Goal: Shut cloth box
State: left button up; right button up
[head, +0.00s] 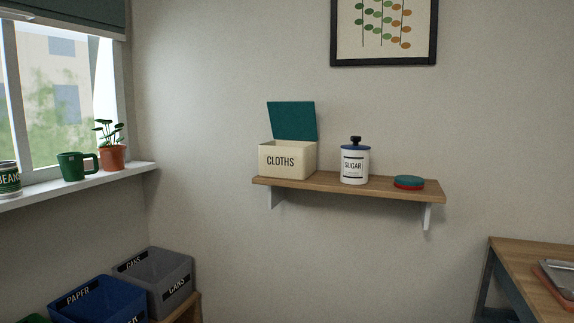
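The cloth box (287,160) is a cream box labelled CLOTHS. It stands at the left end of a wooden wall shelf (400,191). Its teal lid (293,120) is open, standing up at the back of the box and leaning slightly. The inside of the box is mostly hidden behind its front wall. Neither of my grippers shows in the head view.
A white sugar jar (354,165) with a dark blue lid stands right of the box, then a low teal and red round item (408,182). Bins (155,278) stand low at left. A table (530,262) is at right. A windowsill (70,187) holds a mug and plant.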

aim_at(289, 120)
jog(key=i+j+u, duration=0.1)
jog(key=i+j, duration=0.15)
jog(key=i, duration=0.2)
jog(key=i+j+u, duration=0.1)
jog(key=i+j, duration=0.15)
jog(key=i, duration=0.15)
